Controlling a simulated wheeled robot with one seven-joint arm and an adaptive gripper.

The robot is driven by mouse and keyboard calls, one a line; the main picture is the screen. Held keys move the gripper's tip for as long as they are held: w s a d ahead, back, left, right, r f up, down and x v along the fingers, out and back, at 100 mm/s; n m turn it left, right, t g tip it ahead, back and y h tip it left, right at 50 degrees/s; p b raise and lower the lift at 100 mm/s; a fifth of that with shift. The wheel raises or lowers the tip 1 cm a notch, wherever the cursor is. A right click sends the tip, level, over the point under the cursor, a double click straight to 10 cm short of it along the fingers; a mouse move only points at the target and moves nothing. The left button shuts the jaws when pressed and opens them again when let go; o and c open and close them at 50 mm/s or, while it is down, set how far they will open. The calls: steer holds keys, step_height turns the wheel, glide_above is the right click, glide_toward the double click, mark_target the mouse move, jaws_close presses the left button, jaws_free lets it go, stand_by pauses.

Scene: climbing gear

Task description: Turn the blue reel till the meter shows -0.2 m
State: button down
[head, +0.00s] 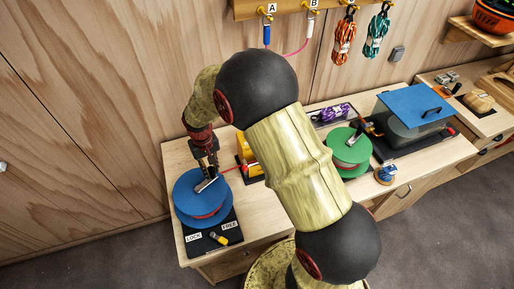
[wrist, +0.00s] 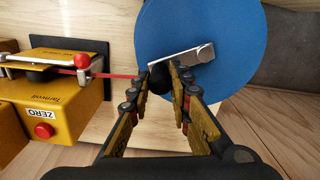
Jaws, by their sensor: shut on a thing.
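The blue reel (head: 186,200) stands at the left end of the workbench, on a dark base. In the wrist view the blue reel (wrist: 225,30) fills the top middle, with a silver crank arm (wrist: 190,56) across it and a black knob (wrist: 160,78) on the crank. My gripper (head: 207,170) is above the reel; in the wrist view my gripper (wrist: 166,84) has its fingers around the knob, shut on it. The yellow meter (wrist: 45,112) has a red ZERO button; its reading does not show. A red line runs from the meter to the reel.
The reel's base carries LOCK and FREE labels with a yellow-tipped lever (head: 218,237) near FREE. A green reel (head: 350,146), a box with a blue lid (head: 414,102) and a purple rope bundle (head: 331,113) stand to the right. Ropes hang on the wall rack. My arm hides the middle of the bench.

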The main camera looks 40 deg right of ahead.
mark_target(211, 169)
stand_by(0.6)
steer(key=c, duration=1.6)
jaws_free()
steer(key=shift+o, duration=0.2)
step_height(211, 169, up, 12)
steer(key=s+r+t+b, duration=0.1)
steer(key=s+t+b, duration=0.1)
steer(key=s+b, duration=0.5)
steer(key=s+r+n+t+b, duration=0.1)
steer(key=s+b, duration=0.6)
steer(key=s, duration=1)
steer(key=r+t, duration=0.1)
steer(key=t, duration=0.1)
steer(key=shift+s+d+t+b, duration=0.15)
steer(key=shift+d+t+b, duration=0.15)
steer(key=shift+d+b, duration=0.05)
